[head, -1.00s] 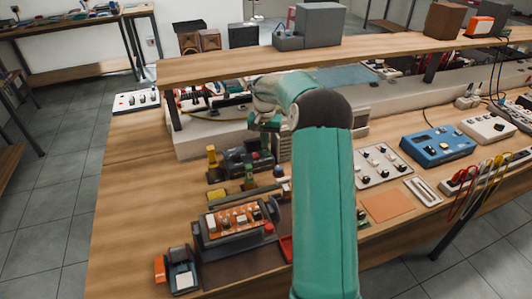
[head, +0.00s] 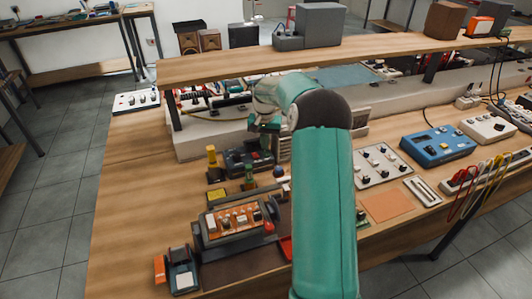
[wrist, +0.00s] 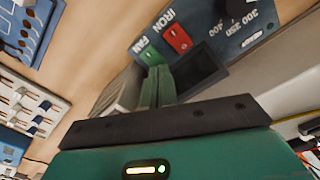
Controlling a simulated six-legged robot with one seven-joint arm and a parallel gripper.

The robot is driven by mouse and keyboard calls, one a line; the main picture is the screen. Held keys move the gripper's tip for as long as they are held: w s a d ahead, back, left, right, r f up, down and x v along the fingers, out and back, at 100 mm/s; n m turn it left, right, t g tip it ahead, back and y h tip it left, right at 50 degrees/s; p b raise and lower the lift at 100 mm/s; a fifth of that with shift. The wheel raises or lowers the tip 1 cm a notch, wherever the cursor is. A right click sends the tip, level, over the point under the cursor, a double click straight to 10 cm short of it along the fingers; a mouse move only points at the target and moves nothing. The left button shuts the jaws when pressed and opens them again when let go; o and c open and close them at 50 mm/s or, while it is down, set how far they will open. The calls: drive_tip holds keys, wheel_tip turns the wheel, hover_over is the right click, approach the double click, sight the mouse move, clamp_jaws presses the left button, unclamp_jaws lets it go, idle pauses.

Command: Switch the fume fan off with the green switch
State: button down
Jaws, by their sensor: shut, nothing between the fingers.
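The soldering station (head: 243,161) is a dark blue-grey box on the bench, in front of the raised shelf. In the wrist view its panel (wrist: 235,22) carries IRON and FAN labels, a red switch (wrist: 177,39) by IRON and the green switch (wrist: 151,57) by FAN. My gripper (wrist: 159,72) is shut and empty. Its green fingertips are right at the green switch and hide part of it. I cannot tell whether they touch it, or which way the switch is tipped. In the head view my gripper (head: 266,146) is over the station's right part.
A white switch panel (head: 380,165) and a blue box (head: 437,146) lie to the right. The wooden shelf (head: 220,69) overhangs behind. Bare bench is at the left.

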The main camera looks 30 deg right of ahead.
drive_tip(key=shift+f, duration=0.6)
idle(0.3)
drive_tip(key=shift+r, duration=3.5)
drive_tip(key=shift+s, duration=0.1)
